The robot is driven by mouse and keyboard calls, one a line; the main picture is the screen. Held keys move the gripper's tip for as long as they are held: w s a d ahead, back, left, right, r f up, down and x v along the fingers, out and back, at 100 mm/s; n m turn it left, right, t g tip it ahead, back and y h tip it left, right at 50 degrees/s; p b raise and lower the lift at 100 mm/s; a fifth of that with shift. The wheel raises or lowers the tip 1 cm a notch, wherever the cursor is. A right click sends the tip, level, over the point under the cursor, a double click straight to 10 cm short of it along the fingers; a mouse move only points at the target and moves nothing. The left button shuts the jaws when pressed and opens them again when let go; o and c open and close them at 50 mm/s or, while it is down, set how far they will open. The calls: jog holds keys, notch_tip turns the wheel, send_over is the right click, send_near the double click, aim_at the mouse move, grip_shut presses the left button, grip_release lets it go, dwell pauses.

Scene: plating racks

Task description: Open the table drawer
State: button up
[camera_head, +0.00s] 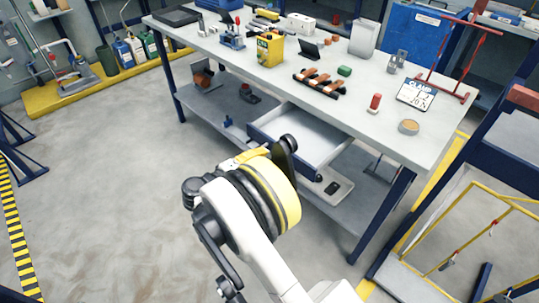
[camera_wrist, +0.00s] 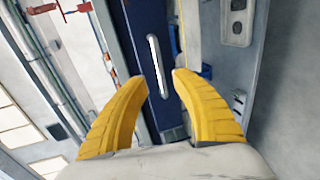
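The table drawer (camera_head: 322,137) stands pulled out from under the grey-topped table (camera_head: 230,63) in the head view; its pale empty inside shows. Its dark blue front (camera_wrist: 132,35) fills the middle of the wrist view, with a long white handle (camera_wrist: 154,61) on it. My gripper (camera_wrist: 146,76) is open, its yellow fingers on either side of the handle's lower part in the picture. I cannot tell whether the fingers reach around the handle or touch it. In the head view my wrist hides most of the gripper and part of the drawer front.
The tabletop carries a yellow box (camera_head: 270,50), a red stand (camera_head: 447,60), a sign (camera_head: 416,95) and several small items. A lower shelf (camera_head: 205,103) holds a few things. A table leg (camera_head: 381,215) stands right of the drawer. Floor at left (camera_head: 90,190) is clear.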

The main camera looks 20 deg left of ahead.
jog(key=v, duration=0.7)
jog(key=shift+s, duration=0.2)
jog(key=shift+r, duration=0.1)
jog(key=w+d+r+m+g, duration=0.1)
jog(key=w+d+r+g, duration=0.1)
jog(key=w+d+r, duration=0.4)
jog(key=w+d+r+m+g, duration=0.1)
jog(key=w+d+r+g, duration=0.2)
jog(key=d, duration=0.5)
jog(key=d+r+m+g+y, duration=0.1)
jog(key=d+r, duration=0.3)
jog(key=d, duration=0.3)
jog(key=d+r+m+g, duration=0.1)
jog(key=d+r+m, duration=0.15)
jog(key=d, duration=0.45)
jog(key=s+d+r+m+g+y, duration=0.1)
jog(key=s+d+r+m+y, duration=0.25)
jog(key=s+d, duration=0.9)
jog(key=s+d+m+y, duration=0.1)
jog(key=s+d+m, duration=0.3)
jog(key=s+d, duration=0.4)
jog(key=shift+s+f+t, duration=0.2)
jog(key=shift+s+t, duration=0.2)
jog(key=shift+s, duration=0.6)
